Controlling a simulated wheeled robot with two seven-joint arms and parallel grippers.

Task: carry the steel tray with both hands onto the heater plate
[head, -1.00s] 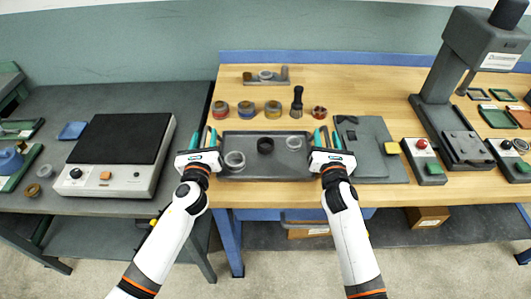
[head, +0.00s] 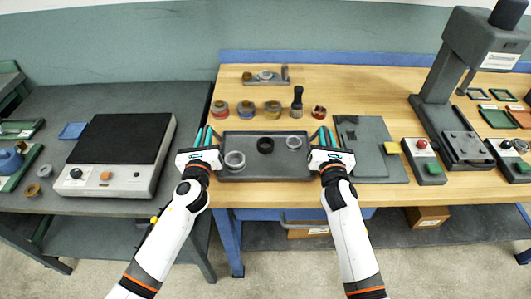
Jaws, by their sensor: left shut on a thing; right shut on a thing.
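The steel tray (head: 268,174) is a grey rectangular tray near the front edge of the wooden table. A clear ring (head: 235,159), a black ring (head: 265,145) and another clear ring (head: 294,142) are in it. My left gripper (head: 212,140) is shut on the tray's left side, and my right gripper (head: 322,140) is shut on its right side. Whether the tray touches the table is hard to tell. The heater plate (head: 121,138) is a flat black top on a white base with knobs, on the grey bench to the left. Its top is bare.
Several jars (head: 247,108) and a black-handled stamp (head: 297,101) stand behind the tray. A grey board (head: 365,150) lies close to the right gripper. A press (head: 450,95) stands at the right. A gap separates the wooden table from the grey bench (head: 190,100).

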